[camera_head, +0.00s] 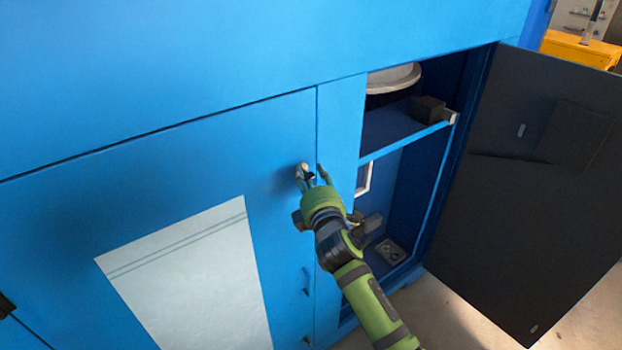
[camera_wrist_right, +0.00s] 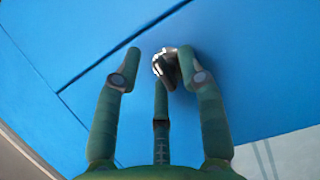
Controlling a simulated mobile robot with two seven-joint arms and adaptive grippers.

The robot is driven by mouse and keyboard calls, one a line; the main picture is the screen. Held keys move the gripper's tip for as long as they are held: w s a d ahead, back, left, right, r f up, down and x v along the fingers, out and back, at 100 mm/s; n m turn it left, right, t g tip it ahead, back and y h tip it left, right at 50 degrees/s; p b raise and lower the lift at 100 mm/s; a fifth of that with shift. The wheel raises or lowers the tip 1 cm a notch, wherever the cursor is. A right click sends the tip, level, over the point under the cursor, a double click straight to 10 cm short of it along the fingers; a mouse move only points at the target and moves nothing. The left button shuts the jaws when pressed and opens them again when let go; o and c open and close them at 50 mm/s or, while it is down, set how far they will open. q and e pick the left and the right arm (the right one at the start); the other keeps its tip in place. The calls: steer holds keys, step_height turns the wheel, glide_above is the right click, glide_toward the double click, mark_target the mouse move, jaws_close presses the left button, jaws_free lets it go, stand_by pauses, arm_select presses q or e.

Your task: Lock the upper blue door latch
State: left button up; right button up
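The upper blue door latch (camera_head: 303,169) is a small metal and dark piece near the right edge of the closed blue door (camera_head: 150,165). My right gripper (camera_head: 313,177) is right at it and partly covers it. In the right wrist view the latch (camera_wrist_right: 166,66) lies at the fingertips of my right gripper (camera_wrist_right: 160,60), close to the right finger. The fingers are spread with a gap on the left side. I cannot tell whether a finger touches the latch. My left gripper is not in view.
A dark-lined door (camera_head: 540,150) stands open at the right, beside an open compartment with a shelf bar (camera_head: 405,142). A lower dark fitting (camera_head: 306,282) sits below on the closed door. A white panel (camera_head: 190,275) is on that door. Floor shows at the lower right.

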steer(key=shift+s, duration=0.1)
steer(key=v, duration=1.1)
steer(key=shift+s+d, duration=0.2)
steer(key=shift+s, duration=0.2)
